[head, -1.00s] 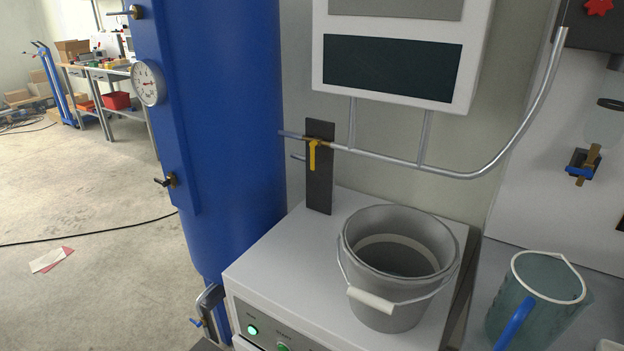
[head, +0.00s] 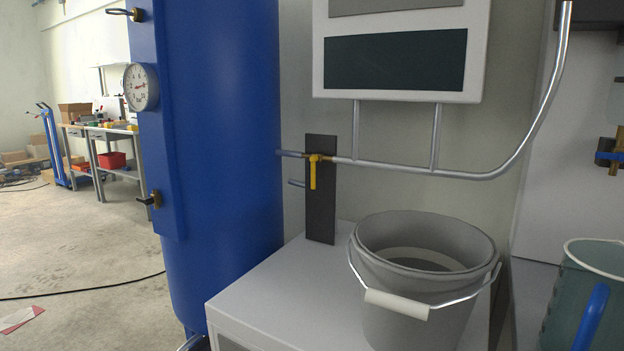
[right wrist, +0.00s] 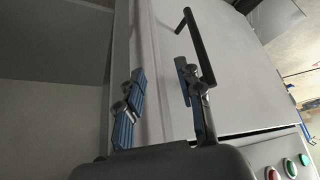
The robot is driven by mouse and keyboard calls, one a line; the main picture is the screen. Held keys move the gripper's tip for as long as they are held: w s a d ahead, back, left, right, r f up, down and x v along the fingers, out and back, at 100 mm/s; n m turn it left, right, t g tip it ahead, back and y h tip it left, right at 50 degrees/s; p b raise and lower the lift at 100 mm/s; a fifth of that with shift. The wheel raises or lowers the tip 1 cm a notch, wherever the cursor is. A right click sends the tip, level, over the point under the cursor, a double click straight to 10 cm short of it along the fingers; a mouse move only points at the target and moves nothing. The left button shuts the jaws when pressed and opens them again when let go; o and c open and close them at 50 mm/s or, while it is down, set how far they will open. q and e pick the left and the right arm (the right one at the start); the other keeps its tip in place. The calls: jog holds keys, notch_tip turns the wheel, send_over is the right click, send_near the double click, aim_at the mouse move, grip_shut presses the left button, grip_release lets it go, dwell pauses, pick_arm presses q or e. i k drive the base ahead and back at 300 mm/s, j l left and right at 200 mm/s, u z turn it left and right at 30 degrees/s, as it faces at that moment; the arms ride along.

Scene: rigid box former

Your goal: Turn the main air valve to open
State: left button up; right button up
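The air valve has a yellow lever (head: 313,172) on the thin metal pipe, in front of a dark upright plate (head: 320,215). The lever hangs straight down, across the line of the pipe. Neither gripper shows in the head view, so nothing of mine is at the valve there. In the right wrist view my right gripper (right wrist: 160,105) has its two blue-padded fingers apart with nothing held between them. Behind the fingers are a light cabinet front (right wrist: 240,80) and a dark bar handle (right wrist: 196,45). My left gripper is not in view.
A blue tank (head: 220,150) with a pressure gauge (head: 140,87) stands left of the valve. A grey bucket (head: 420,305) stands on the white cabinet (head: 270,295) below and right of it. A display panel (head: 395,60) hangs above the pipe. Open floor lies at left.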

aim_at(313, 159)
jog(key=j, duration=0.4)
jog(key=k+j, duration=0.15)
jog(key=j, duration=0.6)
jog(key=i+j, duration=0.1)
jog(key=j, duration=0.2)
jog(key=i+j+z, duration=0.1)
jog(key=j, duration=0.2)
jog(key=i+j, duration=0.15)
jog(key=j, duration=0.15)
